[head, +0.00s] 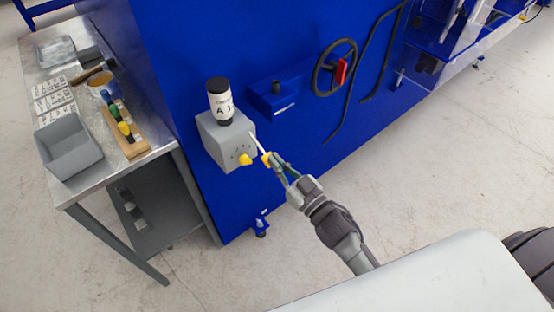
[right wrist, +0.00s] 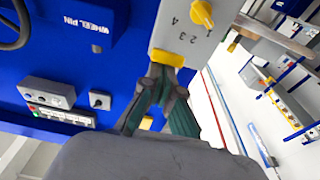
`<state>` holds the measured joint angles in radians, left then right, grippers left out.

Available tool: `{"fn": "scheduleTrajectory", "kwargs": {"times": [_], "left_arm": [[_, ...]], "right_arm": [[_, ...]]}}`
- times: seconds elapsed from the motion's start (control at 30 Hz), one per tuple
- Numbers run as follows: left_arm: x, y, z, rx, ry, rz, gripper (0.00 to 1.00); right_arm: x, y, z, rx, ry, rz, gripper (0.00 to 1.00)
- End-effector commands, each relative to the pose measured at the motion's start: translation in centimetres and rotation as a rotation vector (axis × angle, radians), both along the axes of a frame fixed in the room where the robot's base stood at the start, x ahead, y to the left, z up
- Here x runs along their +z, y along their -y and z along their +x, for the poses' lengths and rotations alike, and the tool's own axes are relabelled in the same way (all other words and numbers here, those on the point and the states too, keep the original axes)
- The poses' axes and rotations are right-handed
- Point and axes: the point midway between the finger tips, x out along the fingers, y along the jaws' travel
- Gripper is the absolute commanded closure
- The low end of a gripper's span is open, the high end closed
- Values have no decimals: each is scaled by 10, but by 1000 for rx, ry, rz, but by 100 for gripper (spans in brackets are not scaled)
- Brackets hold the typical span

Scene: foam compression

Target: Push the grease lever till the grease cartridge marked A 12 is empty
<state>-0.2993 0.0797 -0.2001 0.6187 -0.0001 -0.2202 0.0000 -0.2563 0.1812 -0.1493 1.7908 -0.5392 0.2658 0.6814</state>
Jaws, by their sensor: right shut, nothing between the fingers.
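The grease cartridge (head: 221,104), a white cylinder with black cap and base, stands upright on a grey box (head: 215,140) on the blue machine's side. Its label reads "A 1", with the rest turned out of sight; its fill level does not show. The lever (head: 258,143) is a thin pale rod at the box's right side with a yellow end. My right gripper (head: 273,162) is shut and empty, its fingertips at the yellow end. In the right wrist view the fingertips (right wrist: 166,80) are just by the yellow end (right wrist: 167,57); contact is unclear. My left gripper is out of view.
A yellow knob (head: 244,159) sits on the box front, close to the lever. A metal table (head: 75,190) with a grey bin (head: 66,147) and a wooden rack (head: 140,148) stands at left. A handwheel (head: 334,67) is at right. The floor in front is clear.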

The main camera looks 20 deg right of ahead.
Motion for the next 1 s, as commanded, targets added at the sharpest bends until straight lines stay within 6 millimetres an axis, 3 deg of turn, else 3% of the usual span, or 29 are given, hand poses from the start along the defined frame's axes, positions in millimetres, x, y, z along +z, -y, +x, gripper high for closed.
{"fn": "scheduleTrajectory", "kwargs": {"times": [0.27, 0.7, 1.0], "left_arm": [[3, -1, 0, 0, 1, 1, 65], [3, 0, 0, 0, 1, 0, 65], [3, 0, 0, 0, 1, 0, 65]], "right_arm": [[-2, 4, -11, -1, -8, -2, 100], [-14, 33, -92, 0, -5, 0, 100], [-16, 41, -112, 0, -1, 0, 100]]}}
